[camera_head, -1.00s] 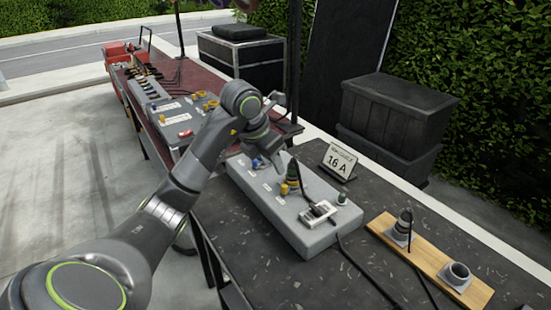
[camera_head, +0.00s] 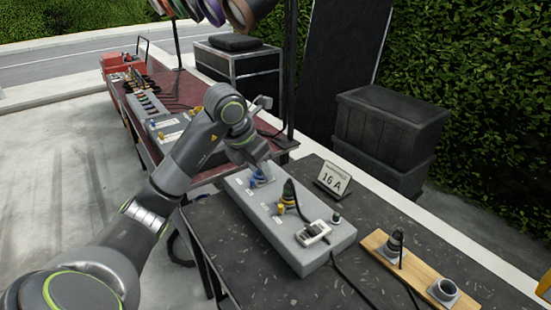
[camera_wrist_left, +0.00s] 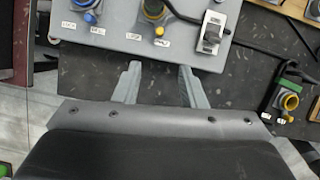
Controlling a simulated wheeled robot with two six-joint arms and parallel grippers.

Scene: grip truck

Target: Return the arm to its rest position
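My left arm (camera_head: 165,190) reaches in from the left in the head view. The fingers point at the edge of the grey box (camera_wrist_left: 130,50), which has a blue plug (camera_wrist_left: 89,18) and a yellow-ringed socket (camera_wrist_left: 159,31). In the head view the fingertips are largely hidden behind the wrist. My right gripper is not in view.
A "16 A" sign (camera_head: 333,178) stands behind the box on the dark table (camera_head: 270,280). A wooden board (camera_head: 417,272) with two sockets lies at the right. Cables run over the table. A second, red-topped table (camera_head: 190,90) and black cases (camera_head: 385,125) stand behind.

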